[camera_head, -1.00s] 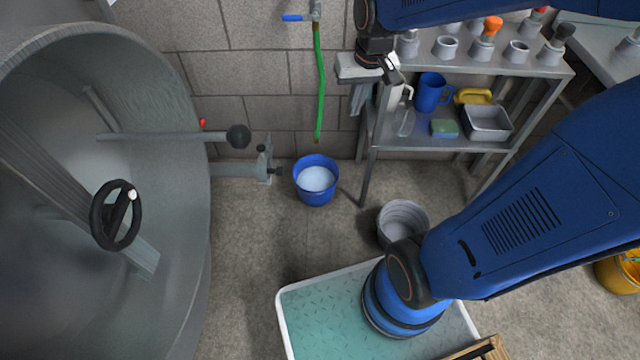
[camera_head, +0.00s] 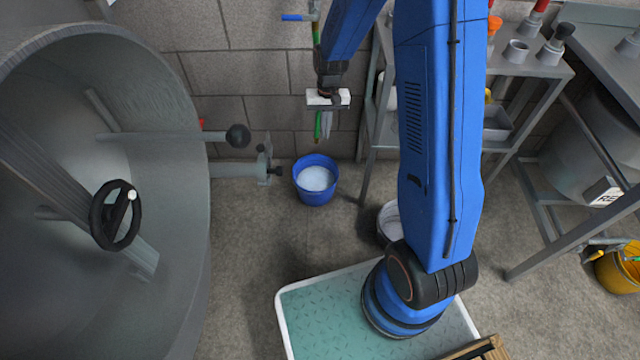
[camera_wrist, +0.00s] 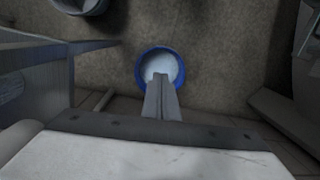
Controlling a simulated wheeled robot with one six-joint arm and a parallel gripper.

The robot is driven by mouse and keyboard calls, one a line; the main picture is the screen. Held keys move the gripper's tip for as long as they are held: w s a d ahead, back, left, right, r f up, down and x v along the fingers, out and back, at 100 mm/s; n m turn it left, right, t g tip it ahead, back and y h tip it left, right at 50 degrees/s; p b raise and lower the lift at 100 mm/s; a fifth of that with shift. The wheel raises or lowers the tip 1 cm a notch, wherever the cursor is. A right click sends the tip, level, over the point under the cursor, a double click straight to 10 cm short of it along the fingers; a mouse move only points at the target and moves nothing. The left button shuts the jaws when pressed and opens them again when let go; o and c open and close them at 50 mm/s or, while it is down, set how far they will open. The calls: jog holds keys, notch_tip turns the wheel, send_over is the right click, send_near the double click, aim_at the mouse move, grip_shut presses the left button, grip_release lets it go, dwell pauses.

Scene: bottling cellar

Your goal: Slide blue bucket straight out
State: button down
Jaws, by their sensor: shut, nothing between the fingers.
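The blue bucket (camera_head: 316,196) stands upright on the floor near the wall, in front of the tank's outlet valve, with a whitish content inside. It also shows in the wrist view (camera_wrist: 178,80), below the fingers. My gripper (camera_head: 324,136) is above the bucket and towards the wall, pointing down, with a clear gap between its fingertips and the bucket rim. In the wrist view my gripper's fingers (camera_wrist: 160,80) are together and empty, and they cover part of the bucket's near side. No handle on the bucket can be made out.
The large steel tank (camera_head: 195,280) stands left, its valve (camera_head: 264,165) close beside the bucket. The shelf rack (camera_head: 368,150) stands right of it. A grey bucket (camera_head: 388,222) is behind my arm. A green hose hangs on the wall. Floor in front of the blue bucket is clear.

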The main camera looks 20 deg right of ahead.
notch_tip(320, 180, down, 30)
jog(key=a+m+g, duration=0.1)
jog(key=a, duration=0.1)
jog(key=shift+s+g, duration=0.15)
jog(key=shift+g, duration=0.25)
